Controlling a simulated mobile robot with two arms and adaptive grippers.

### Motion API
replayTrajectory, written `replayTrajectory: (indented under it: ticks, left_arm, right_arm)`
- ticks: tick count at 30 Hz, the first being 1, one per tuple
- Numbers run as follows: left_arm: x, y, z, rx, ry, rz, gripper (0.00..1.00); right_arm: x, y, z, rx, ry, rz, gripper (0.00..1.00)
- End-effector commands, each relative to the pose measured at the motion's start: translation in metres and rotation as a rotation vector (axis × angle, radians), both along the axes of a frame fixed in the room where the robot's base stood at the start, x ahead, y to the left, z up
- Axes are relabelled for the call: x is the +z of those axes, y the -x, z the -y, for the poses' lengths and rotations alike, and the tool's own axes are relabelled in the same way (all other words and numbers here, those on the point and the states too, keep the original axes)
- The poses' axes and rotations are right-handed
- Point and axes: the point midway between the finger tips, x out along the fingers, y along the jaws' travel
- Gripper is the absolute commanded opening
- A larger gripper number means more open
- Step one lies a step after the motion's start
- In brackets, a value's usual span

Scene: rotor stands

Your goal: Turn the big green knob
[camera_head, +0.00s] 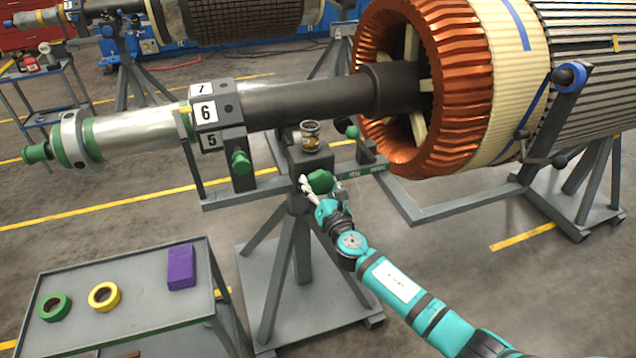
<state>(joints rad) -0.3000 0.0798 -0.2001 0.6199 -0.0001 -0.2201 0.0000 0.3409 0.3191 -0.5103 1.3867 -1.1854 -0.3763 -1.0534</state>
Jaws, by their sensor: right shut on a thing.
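The big green knob (320,181) sits on the front of the grey rotor stand (292,250), below the rotor shaft. My right gripper (311,189) is at the knob, with its pale fingers on the knob's left and lower side, shut on it. My teal right arm comes in from the lower right. The fingers are small in the view and partly hidden by the knob and wrist. My left gripper is not in view.
The rotor shaft (290,101) runs above the gripper to copper windings (430,80). A small jar (310,135) stands on the stand top. A smaller green knob (241,162) is to the left. A grey cart (140,318) holds tape rolls and a purple box (181,267).

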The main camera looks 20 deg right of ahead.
Motion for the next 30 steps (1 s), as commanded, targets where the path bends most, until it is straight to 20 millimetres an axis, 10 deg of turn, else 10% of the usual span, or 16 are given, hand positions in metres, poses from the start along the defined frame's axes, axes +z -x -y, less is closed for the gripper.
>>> replayTrajectory:
  ticks: [30]
  left_arm:
    - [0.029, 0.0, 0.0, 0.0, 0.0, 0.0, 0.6]
  right_arm:
    - [-0.003, 0.001, 0.004, 0.001, 0.651, 0.019, 0.35]
